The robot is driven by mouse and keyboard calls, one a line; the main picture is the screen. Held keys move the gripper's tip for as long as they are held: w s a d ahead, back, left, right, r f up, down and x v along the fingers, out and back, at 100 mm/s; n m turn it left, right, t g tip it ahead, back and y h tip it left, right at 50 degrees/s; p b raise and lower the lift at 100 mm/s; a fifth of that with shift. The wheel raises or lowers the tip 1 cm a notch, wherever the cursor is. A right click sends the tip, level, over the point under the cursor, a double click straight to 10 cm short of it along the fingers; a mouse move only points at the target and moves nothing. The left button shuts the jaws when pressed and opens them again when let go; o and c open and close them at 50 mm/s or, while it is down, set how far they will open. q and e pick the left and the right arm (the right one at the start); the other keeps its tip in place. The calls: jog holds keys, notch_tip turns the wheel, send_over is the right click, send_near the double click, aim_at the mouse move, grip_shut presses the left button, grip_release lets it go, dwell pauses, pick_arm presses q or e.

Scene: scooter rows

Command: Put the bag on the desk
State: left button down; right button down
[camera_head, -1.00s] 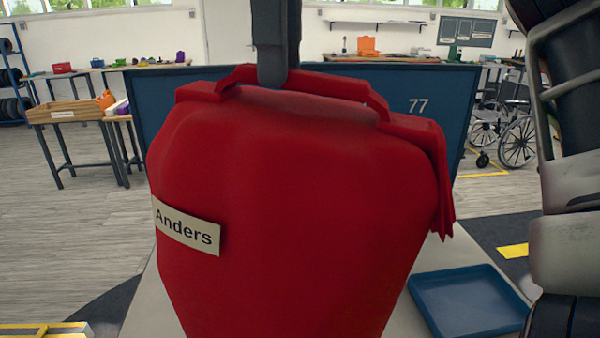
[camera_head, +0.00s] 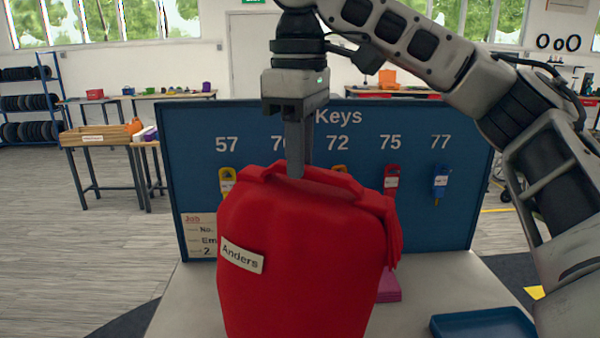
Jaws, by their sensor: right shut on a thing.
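The red bag (camera_head: 305,255), labelled "Anders", hangs upright in the middle of the head view. My right gripper (camera_head: 297,165) is shut on the handle at its top, with the arm coming in from the right. The bag is in front of the blue key board and over the light grey desk (camera_head: 440,285). Its bottom runs past the lower edge of the picture, so I cannot tell whether it touches the desk. My left gripper is not in view.
The blue key board (camera_head: 340,125) stands at the back of the desk with several tagged keys. A blue tray (camera_head: 485,325) lies on the desk at right. A pink item (camera_head: 389,288) shows partly behind the bag. Workbenches stand farther back.

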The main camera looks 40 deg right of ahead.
jog(key=shift+f, duration=1.5)
jog(key=shift+f, duration=0.2)
jog(key=c, duration=1.3)
grip_release()
jog(key=shift+r, duration=0.15)
notch_tip(320, 180, up, 12)
